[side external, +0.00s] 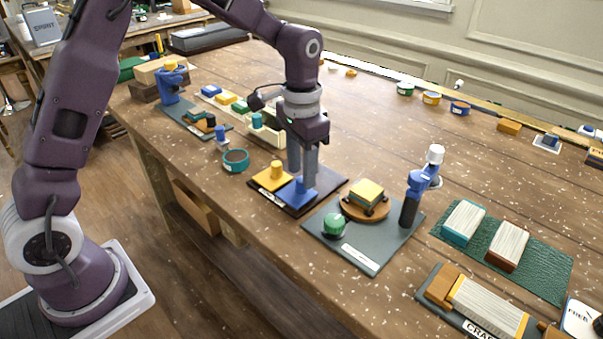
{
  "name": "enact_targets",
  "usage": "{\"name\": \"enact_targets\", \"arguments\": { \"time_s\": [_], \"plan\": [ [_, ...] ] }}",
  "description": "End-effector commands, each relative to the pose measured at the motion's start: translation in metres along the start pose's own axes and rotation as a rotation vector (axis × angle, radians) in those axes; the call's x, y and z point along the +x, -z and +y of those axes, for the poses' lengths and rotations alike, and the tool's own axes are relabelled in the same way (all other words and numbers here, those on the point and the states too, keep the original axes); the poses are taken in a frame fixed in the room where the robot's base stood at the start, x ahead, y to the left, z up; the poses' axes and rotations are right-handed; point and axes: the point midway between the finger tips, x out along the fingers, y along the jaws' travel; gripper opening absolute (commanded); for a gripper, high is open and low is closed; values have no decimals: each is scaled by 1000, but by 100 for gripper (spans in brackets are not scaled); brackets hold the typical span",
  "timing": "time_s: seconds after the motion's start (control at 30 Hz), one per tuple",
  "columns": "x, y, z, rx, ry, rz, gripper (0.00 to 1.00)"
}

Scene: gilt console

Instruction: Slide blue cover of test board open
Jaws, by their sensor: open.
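The test board (316,199) is a dark flat board on the wooden table, below my gripper. The blue cover (298,194) lies on its right part as a flat blue piece. A yellow block with a small knob (273,177) sits on the same board, left of the blue cover. My gripper (303,181) points down with its two grey fingers apart and their tips at the blue cover. The fingers hide part of the blue cover. I cannot tell whether they touch it.
Right of the board, a grey base (365,256) carries a green knob, a round wooden platform and a blue-and-black post (414,190). A teal ring (235,160) stands to the left. A green mat (530,258) with two blocks lies at right. The table behind is mostly clear.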

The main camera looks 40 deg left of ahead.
Motion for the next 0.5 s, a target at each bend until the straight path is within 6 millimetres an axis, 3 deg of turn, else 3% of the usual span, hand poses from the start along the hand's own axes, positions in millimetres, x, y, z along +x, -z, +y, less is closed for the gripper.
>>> {"name": "enact_targets", "arguments": {
  "time_s": [0.13,0.37,0.5],
  "plan": [
    [15,0,0,0,0,-1,43],
    [17,0,0,-1,0,1,43],
    [17,0,0,-1,0,1,19]
  ]
}}
